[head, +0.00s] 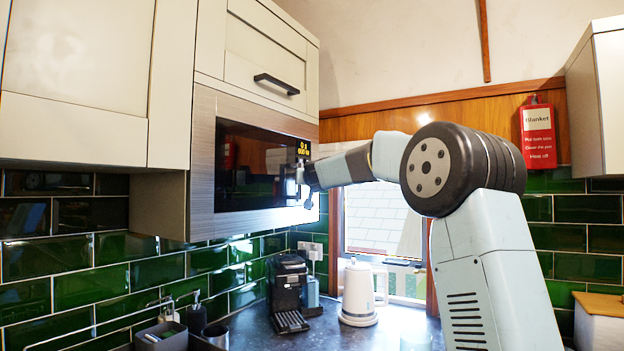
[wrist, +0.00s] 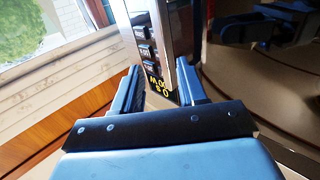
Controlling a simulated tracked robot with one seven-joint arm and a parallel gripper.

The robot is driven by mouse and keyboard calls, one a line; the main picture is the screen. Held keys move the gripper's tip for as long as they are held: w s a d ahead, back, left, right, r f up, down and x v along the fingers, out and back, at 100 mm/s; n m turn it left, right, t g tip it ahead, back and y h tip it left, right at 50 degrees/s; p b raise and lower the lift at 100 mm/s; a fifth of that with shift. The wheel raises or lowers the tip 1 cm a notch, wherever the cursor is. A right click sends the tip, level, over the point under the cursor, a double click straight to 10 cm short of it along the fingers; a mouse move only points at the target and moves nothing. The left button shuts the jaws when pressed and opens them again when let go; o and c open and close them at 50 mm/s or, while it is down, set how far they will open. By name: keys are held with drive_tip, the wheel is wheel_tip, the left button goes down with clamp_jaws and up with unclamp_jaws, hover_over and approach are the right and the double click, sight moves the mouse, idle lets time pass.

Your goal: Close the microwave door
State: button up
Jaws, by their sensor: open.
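The microwave (head: 255,165) is built into the cabinet wall, with a dark glass door (head: 243,180) in a wood-toned surround. The door looks flush with the front in the head view; I see no clear gap. A lit display (head: 303,149) is at its upper right. My gripper (head: 302,186) is at the right side of the microwave front, its fingers partly hidden. In the wrist view my gripper (wrist: 163,88) is open, with the button panel (wrist: 147,45) and yellow display (wrist: 158,86) showing between and beyond its fingers. I cannot tell whether a finger touches the front.
White cabinets (head: 268,50) are above and to the left of the microwave. Below, the dark counter (head: 390,330) holds a coffee machine (head: 288,290) and a white kettle (head: 358,293). A window (head: 383,225) and red blanket box (head: 538,136) are to the right.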

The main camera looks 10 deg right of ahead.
drive_tip(key=s, duration=0.8)
drive_tip(key=shift+s+d, duration=0.25)
idle(0.4)
drive_tip(key=s+d+f+m+g+h, duration=0.15)
drive_tip(key=s+d+f, duration=0.3)
drive_tip(key=s, duration=0.55)
drive_tip(key=s+d+f+m+g+h, duration=0.1)
drive_tip(key=s+d+f+g+h, duration=0.3)
drive_tip(key=s, duration=0.6)
drive_tip(key=s+d+f+m+g+h, duration=0.1)
drive_tip(key=s+d+f+g+h, duration=0.1)
drive_tip(key=s+f, duration=0.6)
drive_tip(key=s+a+f+n+g+y, duration=0.1)
drive_tip(key=s+f+g+y, duration=0.1)
drive_tip(key=s+f, duration=0.5)
drive_tip(key=s+a+f+n+g+y, duration=0.2)
drive_tip(key=s+f, duration=0.5)
drive_tip(key=s, duration=0.8)
drive_tip(key=shift+a+f+g+y, duration=0.25)
drive_tip(key=shift+g+y, duration=0.2)
drive_tip(key=shift+y, duration=0.8)
